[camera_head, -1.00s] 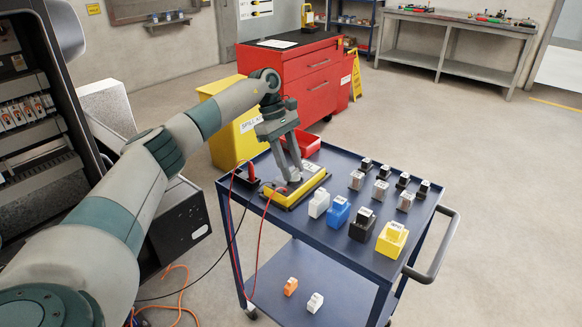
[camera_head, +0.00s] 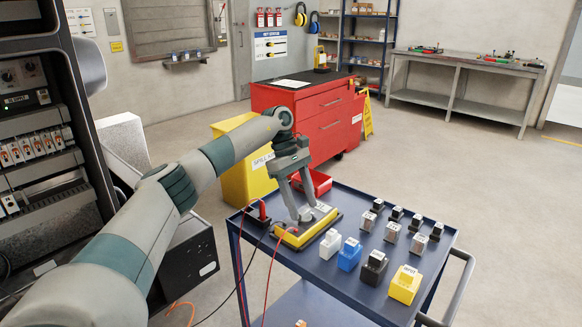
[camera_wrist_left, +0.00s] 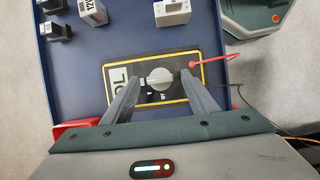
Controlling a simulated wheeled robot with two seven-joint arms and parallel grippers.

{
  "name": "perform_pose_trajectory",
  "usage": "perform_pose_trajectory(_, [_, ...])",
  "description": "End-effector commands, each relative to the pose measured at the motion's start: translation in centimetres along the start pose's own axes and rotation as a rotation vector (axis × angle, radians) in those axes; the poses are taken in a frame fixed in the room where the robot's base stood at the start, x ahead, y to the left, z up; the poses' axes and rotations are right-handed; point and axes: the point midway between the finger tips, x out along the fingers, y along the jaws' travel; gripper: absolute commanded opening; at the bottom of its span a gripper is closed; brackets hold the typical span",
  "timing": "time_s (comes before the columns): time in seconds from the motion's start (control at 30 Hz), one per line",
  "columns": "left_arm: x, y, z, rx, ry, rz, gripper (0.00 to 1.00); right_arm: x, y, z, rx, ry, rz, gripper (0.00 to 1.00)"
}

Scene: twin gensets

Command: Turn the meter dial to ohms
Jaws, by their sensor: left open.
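The yellow-edged meter (camera_head: 290,238) lies flat on the blue cart's top, near its left end. In the left wrist view the meter (camera_wrist_left: 118,70) has a dark face, a pale display at left and a round light-grey dial (camera_wrist_left: 159,79) near its middle. My left gripper (camera_head: 304,217) reaches down over the meter. In the left wrist view its open fingers (camera_wrist_left: 158,86) stand on either side of the dial, with gaps showing. The dial's markings are too small to read. My right gripper is not in view.
The blue cart (camera_head: 325,280) also carries white, blue, black and yellow blocks and several small relays. A red lead (camera_wrist_left: 208,64) plugs into the meter. An open cabinet (camera_head: 40,150) stands at left.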

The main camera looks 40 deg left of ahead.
Motion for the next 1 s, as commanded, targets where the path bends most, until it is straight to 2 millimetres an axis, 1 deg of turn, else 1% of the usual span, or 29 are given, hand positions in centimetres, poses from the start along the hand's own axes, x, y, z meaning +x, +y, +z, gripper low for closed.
perform_pose_trajectory(0.17, [-2.2, 0.1, 0.0, -0.001, 0.000, 0.004, 0.53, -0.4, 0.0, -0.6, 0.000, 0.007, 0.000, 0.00])
perform_pose_trajectory(0.27, [-4.0, 0.1, 0.0, -0.001, 0.000, 0.004, 0.53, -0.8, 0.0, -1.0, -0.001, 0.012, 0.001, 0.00])
perform_pose_trajectory(0.53, [-9.5, 0.1, 0.1, 0.000, -0.001, 0.005, 0.53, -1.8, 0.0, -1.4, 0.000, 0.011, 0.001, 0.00])
perform_pose_trajectory(0.7, [-12.8, 0.1, 0.1, 0.000, -0.001, 0.004, 0.53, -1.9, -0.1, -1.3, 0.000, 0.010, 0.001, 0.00])
perform_pose_trajectory(0.83, [-14.8, 0.1, 0.1, -0.001, -0.001, 0.004, 0.53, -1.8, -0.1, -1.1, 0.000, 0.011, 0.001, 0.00])
perform_pose_trajectory(0.9, [-15.5, 0.1, 0.1, -0.001, -0.001, 0.002, 0.53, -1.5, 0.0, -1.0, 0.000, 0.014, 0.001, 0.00])
perform_pose_trajectory(1.0, [-16.2, 0.0, 0.1, 0.000, -0.001, 0.001, 0.53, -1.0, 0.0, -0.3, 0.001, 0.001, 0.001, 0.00])
